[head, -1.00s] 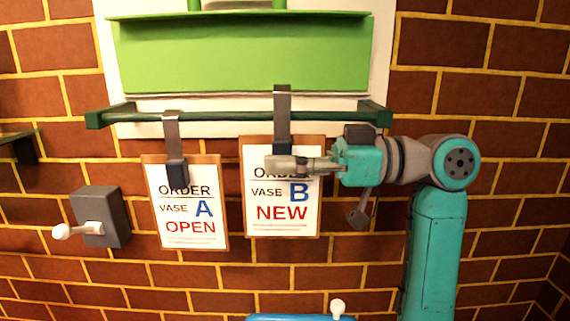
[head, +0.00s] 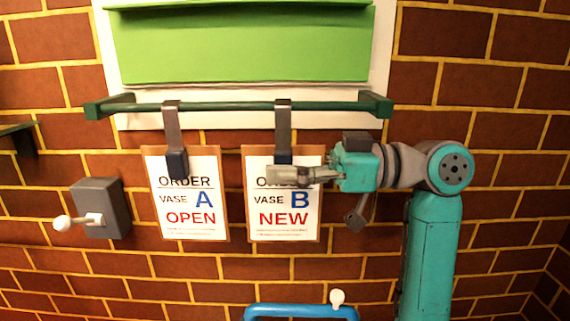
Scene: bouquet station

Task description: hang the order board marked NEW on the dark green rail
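The order board marked NEW (head: 284,222), lettered VASE B in blue, hangs upright by a grey metal hook (head: 283,128). The hook's top is level with the dark green rail (head: 230,106) and appears to rest over it. My gripper (head: 278,174) reaches in from the right, across the board's upper part and the lower end of the hook's dark block. It covers part of the word ORDER. Its fingers look slightly spread, but their contact with the block is unclear. A second board (head: 188,228), marked VASE A OPEN, hangs from the same rail to the left.
A grey wall box with a white-knobbed lever (head: 105,206) sits left of the boards. A green panel (head: 240,45) is above the rail. A blue bar with a white knob (head: 300,310) is below. Brick wall lies between.

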